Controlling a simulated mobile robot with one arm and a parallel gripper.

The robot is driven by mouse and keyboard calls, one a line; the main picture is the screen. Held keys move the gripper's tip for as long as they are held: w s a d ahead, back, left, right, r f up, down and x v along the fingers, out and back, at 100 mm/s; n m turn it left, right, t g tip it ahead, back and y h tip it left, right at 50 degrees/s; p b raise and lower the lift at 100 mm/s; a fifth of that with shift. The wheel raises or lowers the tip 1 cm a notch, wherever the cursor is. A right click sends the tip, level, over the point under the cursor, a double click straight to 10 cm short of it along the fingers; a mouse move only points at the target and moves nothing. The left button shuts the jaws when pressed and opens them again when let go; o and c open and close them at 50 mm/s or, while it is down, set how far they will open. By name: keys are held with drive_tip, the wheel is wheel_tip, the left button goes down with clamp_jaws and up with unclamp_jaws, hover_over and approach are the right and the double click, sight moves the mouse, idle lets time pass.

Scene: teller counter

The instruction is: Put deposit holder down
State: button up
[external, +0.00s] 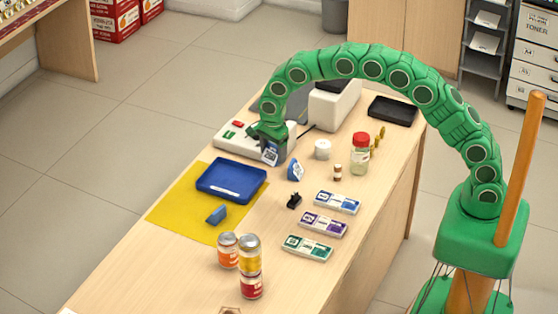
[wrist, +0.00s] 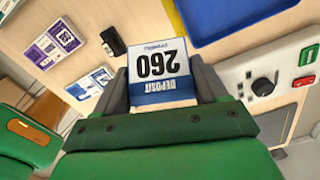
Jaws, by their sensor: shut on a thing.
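The deposit holder (wrist: 160,75) is a small white and blue card stand that reads "DEPOSIT 260" and appears upside down in the wrist view. My gripper (wrist: 165,90) is shut on it, with one dark finger on each side. In the external view, my gripper (external: 272,140) hangs at the far part of the counter, over or beside the grey panel with red and green buttons (external: 225,142). The holder (external: 270,155) shows just below the fingers. I cannot tell whether its base touches anything.
A blue tray (external: 232,180) and a blue wedge (external: 217,214) sit on a yellow mat (external: 175,212). Another blue stand (external: 295,169), a white jar (external: 322,149), a red-lidded jar (external: 360,155), several labelled packs (external: 323,223) and cans (external: 250,262) stand nearby. Bare counter (external: 155,278) lies at the near left.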

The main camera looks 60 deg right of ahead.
drive_tip(key=shift+w+d+m, duration=0.5)
drive_tip(key=shift+w+d, duration=0.1)
drive_tip(key=shift+d, duration=0.3)
drive_tip(key=shift+w+d, duration=0.1)
drive_tip(key=shift+w, duration=0.15)
drive_tip(key=shift+w+f, duration=1.65)
drive_tip(key=shift+w, duration=1.7)
hover_over(235, 177)
drive_tip(key=shift+s+d+f, duration=0.1)
drive_tip(key=shift+s+f, duration=0.05)
drive_tip(key=shift+f, duration=2.9)
drive_tip(key=shift+f, duration=0.1)
drive_tip(key=shift+f, duration=0.15)
drive_tip(key=shift+f, duration=1.5)
drive_tip(key=shift+f, duration=0.1)
